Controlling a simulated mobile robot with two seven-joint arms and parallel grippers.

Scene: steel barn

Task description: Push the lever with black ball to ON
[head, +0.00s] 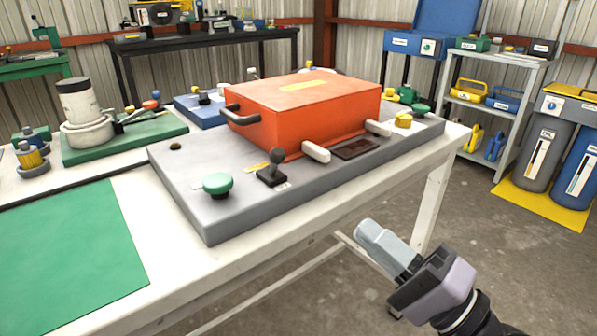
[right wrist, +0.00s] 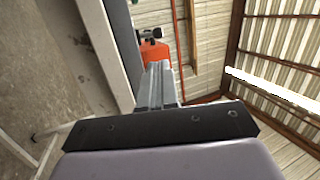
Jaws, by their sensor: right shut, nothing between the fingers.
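The lever with the black ball (head: 276,157) stands on the front part of a grey panel (head: 185,190) on the white table. A yellow label lies beside it, and a green mushroom button (head: 217,184) is to its left. In the right wrist view a small dark knob (right wrist: 156,33), probably the lever's ball, shows beyond the fingers. My right gripper (head: 366,232) is shut and empty, out past the table's front edge, right of and apart from the lever. It also shows in the right wrist view (right wrist: 158,72). My left gripper is not in view.
An orange box (head: 320,110) with a black handle sits on the panel just behind the lever. White handles (head: 316,151) stick out at its front. A green mat (head: 65,255) lies at the left. The floor right of the table is clear near my gripper.

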